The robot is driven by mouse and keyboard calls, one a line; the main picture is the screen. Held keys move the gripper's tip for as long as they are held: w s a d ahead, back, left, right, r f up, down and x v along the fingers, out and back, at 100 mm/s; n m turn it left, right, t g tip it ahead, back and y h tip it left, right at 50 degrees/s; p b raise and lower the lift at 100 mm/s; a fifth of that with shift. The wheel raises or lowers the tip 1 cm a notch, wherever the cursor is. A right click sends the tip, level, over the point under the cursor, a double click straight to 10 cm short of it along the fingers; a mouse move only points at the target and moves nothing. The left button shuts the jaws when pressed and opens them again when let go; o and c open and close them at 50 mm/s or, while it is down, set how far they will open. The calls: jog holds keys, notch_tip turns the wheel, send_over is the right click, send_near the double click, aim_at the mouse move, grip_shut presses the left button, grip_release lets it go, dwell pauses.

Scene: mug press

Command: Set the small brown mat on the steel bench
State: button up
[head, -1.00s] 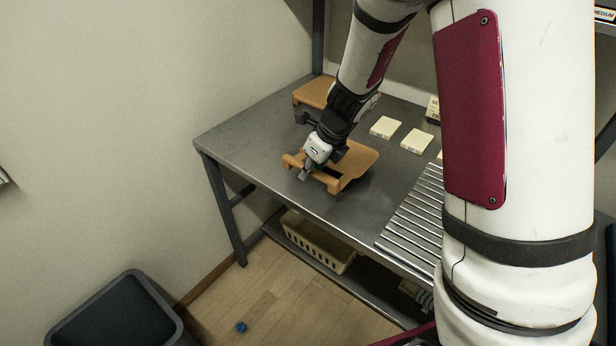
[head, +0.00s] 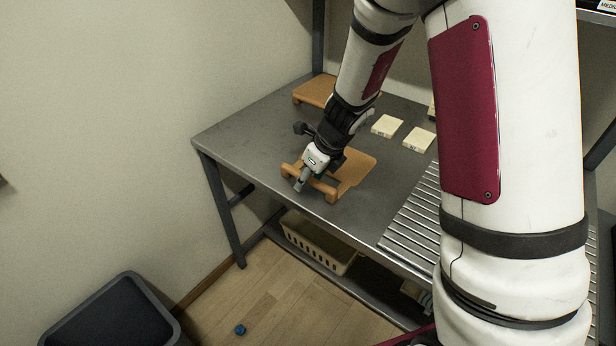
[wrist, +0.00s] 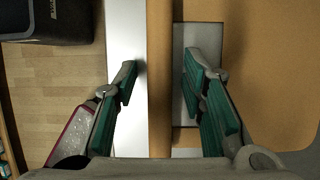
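The small brown mat (head: 357,170) lies on the steel bench (head: 245,135) near its front edge, with a raised bar (head: 325,188) along its near-left side. My gripper (head: 303,184) is over this bar. In the wrist view my gripper (wrist: 158,82) is open, one finger on each side of the bar (wrist: 160,60), with gaps between bar and fingers. The mat's flat part (wrist: 275,70) is to the right of the fingers. My wrist hides part of the mat in the head view.
A second brown board (head: 314,90) lies at the bench's back left. Pale square tiles (head: 387,126) and a ribbed metal rack (head: 418,210) are to the right. A cream basket (head: 318,245) sits on the shelf below. A dark bin (head: 112,315) and small blue object (head: 240,330) are on the floor.

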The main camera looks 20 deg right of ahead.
jog(key=shift+r, duration=0.15)
jog(key=p+v, duration=0.4)
jog(key=v, duration=0.8)
jog(key=shift+p, duration=0.3)
jog(key=s+a+r+n, duration=0.4)
jog(key=s+r+n, duration=0.8)
jog(key=s+n, duration=0.15)
jog(key=s+d+r+n+h, duration=0.1)
jog(key=s+d+n, duration=0.1)
jog(key=s+n, duration=0.5)
jog(key=s+d+r+n+h, duration=0.1)
jog(key=s+d+r+n, duration=0.1)
jog(key=s+n, duration=0.6)
jog(key=shift+s+d+g+h, duration=0.2)
jog(key=shift+s+g+h, duration=0.1)
jog(key=shift+h, duration=0.1)
jog(key=shift+r+n, duration=0.1)
jog(key=shift+n, duration=0.15)
